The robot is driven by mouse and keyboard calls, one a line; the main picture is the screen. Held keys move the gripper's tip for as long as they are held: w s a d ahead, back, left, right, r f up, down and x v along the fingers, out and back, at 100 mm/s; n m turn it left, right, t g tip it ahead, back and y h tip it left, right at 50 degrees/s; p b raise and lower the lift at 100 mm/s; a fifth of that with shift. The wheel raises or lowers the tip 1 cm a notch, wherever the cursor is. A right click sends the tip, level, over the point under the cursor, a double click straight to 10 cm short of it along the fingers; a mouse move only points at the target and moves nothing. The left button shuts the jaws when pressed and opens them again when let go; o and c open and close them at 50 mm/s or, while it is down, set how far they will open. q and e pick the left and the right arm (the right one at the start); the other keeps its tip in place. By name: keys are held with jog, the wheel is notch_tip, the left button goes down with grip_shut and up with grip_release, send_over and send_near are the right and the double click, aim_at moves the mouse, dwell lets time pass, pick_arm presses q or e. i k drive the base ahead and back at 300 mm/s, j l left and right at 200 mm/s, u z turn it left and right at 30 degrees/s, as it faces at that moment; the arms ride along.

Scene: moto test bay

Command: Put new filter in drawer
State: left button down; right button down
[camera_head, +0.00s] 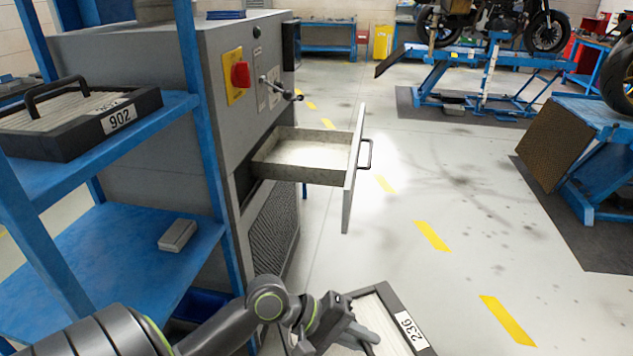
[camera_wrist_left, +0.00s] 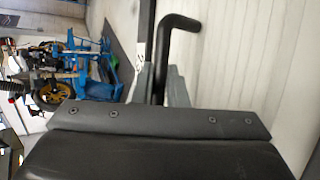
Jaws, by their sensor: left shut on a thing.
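A filter with a dark frame, pale pleats and a label reading 236 (camera_head: 408,325) is at the bottom of the head view, partly cut off. My left gripper (camera_head: 362,336) is shut on it. In the left wrist view the gripper (camera_wrist_left: 160,84) is closed at the filter's black handle (camera_wrist_left: 178,22), with the pale pleats (camera_wrist_left: 245,65) behind. The drawer (camera_head: 300,178) is pulled out of the grey machine, and its visible floor is empty. The held filter is in front of the drawer and below it in the picture, apart from it. My right gripper is out of view.
Another filter, labelled 902 (camera_head: 75,128), lies on the upper blue shelf (camera_head: 165,125). A small grey box (camera_head: 178,235) is on the lower shelf. The grey machine (camera_head: 150,75) carries a red knob (camera_head: 240,74). The floor right of the drawer is clear; a motorcycle lift (camera_head: 450,80) stands farther back.

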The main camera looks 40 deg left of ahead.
aim_at(315, 160)
jog(key=i+j+u, duration=0.1)
jog(key=u, duration=0.3)
jog(key=i+u, duration=0.4)
jog(key=i+l+u, duration=0.1)
jog(key=u, duration=0.3)
jog(key=i, duration=0.05)
